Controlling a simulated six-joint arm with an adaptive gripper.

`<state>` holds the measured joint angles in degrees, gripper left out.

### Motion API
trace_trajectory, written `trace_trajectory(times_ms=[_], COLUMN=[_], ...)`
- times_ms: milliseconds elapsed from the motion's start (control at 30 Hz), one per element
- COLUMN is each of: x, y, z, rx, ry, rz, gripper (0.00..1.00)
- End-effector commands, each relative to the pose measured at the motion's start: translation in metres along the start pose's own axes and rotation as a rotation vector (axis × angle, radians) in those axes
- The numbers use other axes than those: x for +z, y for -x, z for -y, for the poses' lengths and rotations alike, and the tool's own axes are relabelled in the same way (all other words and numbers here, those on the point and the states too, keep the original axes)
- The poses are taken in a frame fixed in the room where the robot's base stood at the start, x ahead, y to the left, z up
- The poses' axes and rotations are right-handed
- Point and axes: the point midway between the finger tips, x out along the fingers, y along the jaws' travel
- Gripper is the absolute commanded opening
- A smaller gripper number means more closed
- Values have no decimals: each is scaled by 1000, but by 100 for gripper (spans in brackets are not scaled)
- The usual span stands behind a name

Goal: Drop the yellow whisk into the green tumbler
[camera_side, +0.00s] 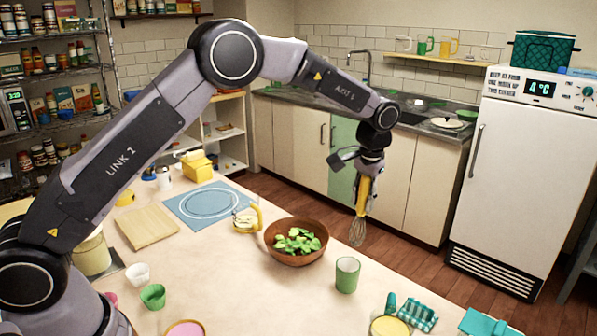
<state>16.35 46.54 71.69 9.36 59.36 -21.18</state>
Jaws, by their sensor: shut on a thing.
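The yellow whisk (361,202) hangs upright from my gripper (369,172), handle up and wire head down. My gripper is shut on its yellow handle. The wire head appears above and a little right of the green tumbler (347,275) in the picture, apart from it. The green tumbler stands upright on the table, right of the wooden bowl. Its inside is mostly hidden from this view.
A wooden bowl of greens (272,246) stands left of the tumbler. A blue mat (180,207), a cutting board (147,227) and a small green cup (152,296) lie further left. A teal rack (418,315) and a yellow-topped container (390,327) are at front right.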

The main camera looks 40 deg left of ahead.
Motion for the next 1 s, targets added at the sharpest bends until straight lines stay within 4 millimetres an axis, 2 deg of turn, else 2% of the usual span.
trace_trajectory(times_ms=[500,867,900,1000], x=[5,5,5,5], y=[-52,-57,-57,-57], z=[-6,-7,-7,-7], rx=[-1,0,0,0], ry=[1,1,1,1], rz=[0,-2,-2,-2], gripper=[0,0,27,40])
